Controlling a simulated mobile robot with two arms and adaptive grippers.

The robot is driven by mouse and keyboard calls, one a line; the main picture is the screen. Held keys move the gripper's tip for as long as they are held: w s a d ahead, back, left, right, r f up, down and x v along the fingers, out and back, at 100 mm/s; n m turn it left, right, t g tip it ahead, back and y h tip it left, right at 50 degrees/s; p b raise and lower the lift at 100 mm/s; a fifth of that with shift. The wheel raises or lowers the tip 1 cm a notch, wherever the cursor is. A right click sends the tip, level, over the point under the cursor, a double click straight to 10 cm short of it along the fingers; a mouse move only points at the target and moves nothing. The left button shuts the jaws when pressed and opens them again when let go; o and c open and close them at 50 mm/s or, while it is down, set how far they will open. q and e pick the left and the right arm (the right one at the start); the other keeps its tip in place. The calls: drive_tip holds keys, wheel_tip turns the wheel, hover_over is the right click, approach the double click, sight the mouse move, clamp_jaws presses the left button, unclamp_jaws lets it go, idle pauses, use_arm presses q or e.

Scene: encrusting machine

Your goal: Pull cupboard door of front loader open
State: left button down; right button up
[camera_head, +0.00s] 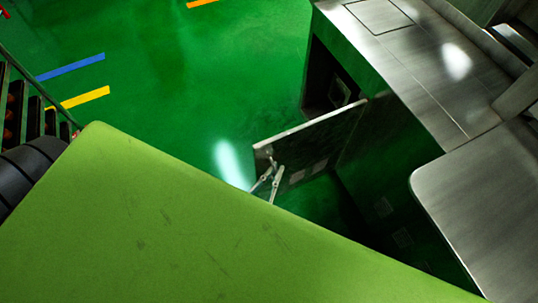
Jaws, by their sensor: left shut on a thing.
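The metal cupboard door (318,140) stands open at an angle from the steel front loader (400,50), its free end toward the left. My left gripper (271,168) is at this free end, near the small latch or handle there. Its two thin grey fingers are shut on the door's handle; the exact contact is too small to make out. The rest of my left gripper is hidden behind the light green surface in front. Part of the cupboard's dark opening (325,80) shows behind the door. My right gripper is not in view.
A large light green surface (170,220) fills the foreground and hides the area below the door. A steel panel (480,205) stands at the right. The green floor (190,80) is clear on the left, with blue and yellow markings.

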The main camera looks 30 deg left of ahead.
use_arm(q)
drive_tip(key=shift+s+d+r, duration=0.1)
drive_tip(key=shift+d, duration=0.5)
drive_tip(key=shift+s+d+r, duration=0.1)
drive_tip(key=shift+d, duration=0.45)
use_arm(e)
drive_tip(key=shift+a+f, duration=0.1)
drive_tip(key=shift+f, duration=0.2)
use_arm(q)
drive_tip(key=c, duration=2.2)
unclamp_jaws()
drive_tip(key=shift+w+f, duration=0.1)
drive_tip(key=shift+f, duration=0.05)
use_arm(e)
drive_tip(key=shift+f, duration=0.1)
use_arm(q)
drive_tip(key=shift+a, duration=0.15)
drive_tip(key=shift+s, duration=0.2)
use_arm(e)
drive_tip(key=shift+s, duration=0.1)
